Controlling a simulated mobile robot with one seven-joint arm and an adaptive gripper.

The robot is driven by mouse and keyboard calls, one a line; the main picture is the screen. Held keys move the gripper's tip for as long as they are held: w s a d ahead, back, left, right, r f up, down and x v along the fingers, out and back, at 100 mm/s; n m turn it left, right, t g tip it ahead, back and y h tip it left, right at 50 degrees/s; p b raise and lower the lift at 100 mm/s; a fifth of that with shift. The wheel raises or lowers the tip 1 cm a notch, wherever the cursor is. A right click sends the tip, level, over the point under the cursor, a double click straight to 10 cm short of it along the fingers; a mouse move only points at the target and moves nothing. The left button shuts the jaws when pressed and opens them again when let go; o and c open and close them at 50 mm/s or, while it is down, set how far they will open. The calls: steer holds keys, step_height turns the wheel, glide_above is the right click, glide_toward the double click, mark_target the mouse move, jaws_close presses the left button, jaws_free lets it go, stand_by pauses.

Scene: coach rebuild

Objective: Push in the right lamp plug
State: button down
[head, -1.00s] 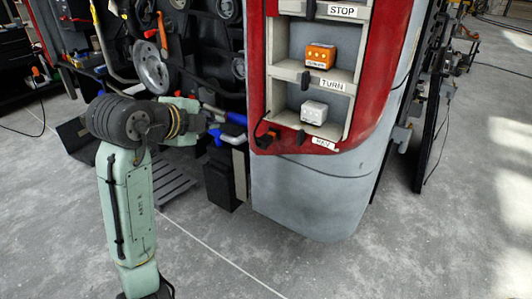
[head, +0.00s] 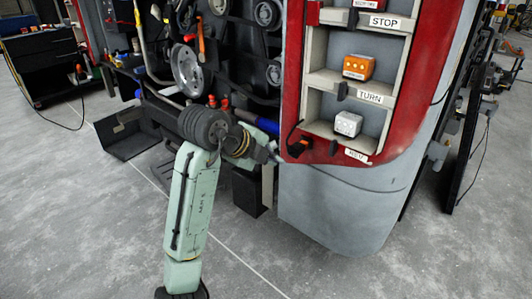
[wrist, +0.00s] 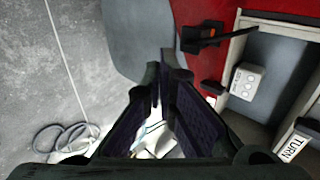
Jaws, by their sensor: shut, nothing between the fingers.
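My gripper (head: 277,157) is beside the panel's lower left edge, small and partly hidden by my wrist in the head view. In the wrist view my gripper (wrist: 166,68) is shut and empty, its dark fingers meeting below and left of the plug, with no clear contact.
The panel's shelves hold an orange lamp block (head: 358,67) at TURN and a white one (head: 348,124) by REV. Small black clips (head: 333,148) sit on the shelf edges. Left is the machinery with wheels (head: 187,70). The grey floor (head: 90,220) in front is open.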

mark_target(297, 149)
steer(key=w+d+f+p, duration=0.1)
steer(key=w+d+f, duration=0.2)
steer(key=w, duration=0.3)
steer(key=shift+d+p, duration=0.35)
steer(key=shift+d, duration=0.35)
